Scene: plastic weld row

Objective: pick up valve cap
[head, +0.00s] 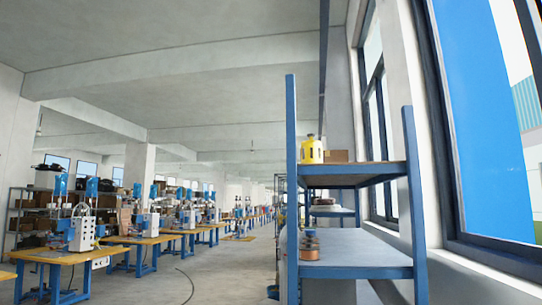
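I cannot pick out a valve cap for certain in the head view. A blue shelf rack (360,272) stands right of the middle. A yellow object with a dark top (312,151) stands upright on its upper shelf, at the left end. A small copper-coloured stacked object (309,247) stands on the lower shelf, also near the left post. It is too small to tell whether either one is or bears a valve cap. Neither of my grippers is in view.
A brown box (336,156) sits beside the yellow object. Blue-legged workbenches with machines (78,254) run in a row along the left. Large windows (480,120) line the right wall. The floor (215,275) between benches and rack is mostly open, with a thin cable (188,285) on it.

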